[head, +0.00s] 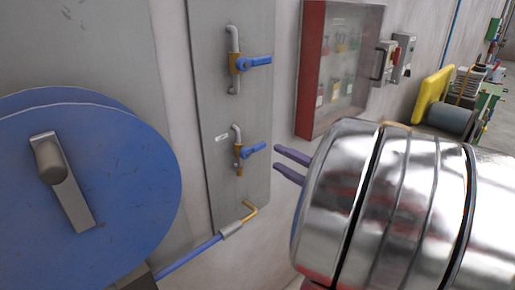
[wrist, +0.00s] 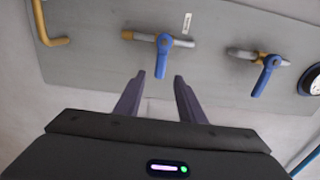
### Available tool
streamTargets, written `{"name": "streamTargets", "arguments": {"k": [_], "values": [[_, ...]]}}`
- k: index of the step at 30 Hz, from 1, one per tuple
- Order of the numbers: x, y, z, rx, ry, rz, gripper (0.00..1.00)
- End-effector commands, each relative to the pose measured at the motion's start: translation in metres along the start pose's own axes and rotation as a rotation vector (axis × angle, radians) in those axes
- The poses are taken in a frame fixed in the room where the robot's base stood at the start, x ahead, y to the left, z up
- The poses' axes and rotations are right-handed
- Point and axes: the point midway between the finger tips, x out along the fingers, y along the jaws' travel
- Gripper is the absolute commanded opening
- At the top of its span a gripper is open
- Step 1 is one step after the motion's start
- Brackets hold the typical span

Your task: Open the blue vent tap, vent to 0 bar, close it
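Two taps with blue handles sit one above the other on a grey panel. The lower tap (head: 254,150) has a small white label (head: 222,137) beside it, too small to read. The upper tap (head: 254,63) looks alike. Both handles stick out crosswise to their pipes. In the wrist view the lower tap (wrist: 163,52) is in the middle and the upper tap (wrist: 267,74) to its right. My gripper (head: 276,160) is open and empty, just right of the lower tap's handle. In the wrist view, the handle's end appears between my fingertips (wrist: 159,76); contact cannot be told.
A round gauge (wrist: 312,80) shows partly at the wrist view's right edge; its reading is illegible. A brass elbow pipe (head: 246,211) joins a blue hose below the lower tap. A large blue disc (head: 120,190) with a crank stands left. A red-framed glass cabinet (head: 345,60) hangs right.

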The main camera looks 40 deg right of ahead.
Motion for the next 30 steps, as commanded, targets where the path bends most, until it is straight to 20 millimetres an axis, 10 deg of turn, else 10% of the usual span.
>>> {"name": "streamTargets", "arguments": {"k": [30], "values": [[0.096, -0.001, 0.002, -0.001, -0.003, -0.001, 0.36]]}}
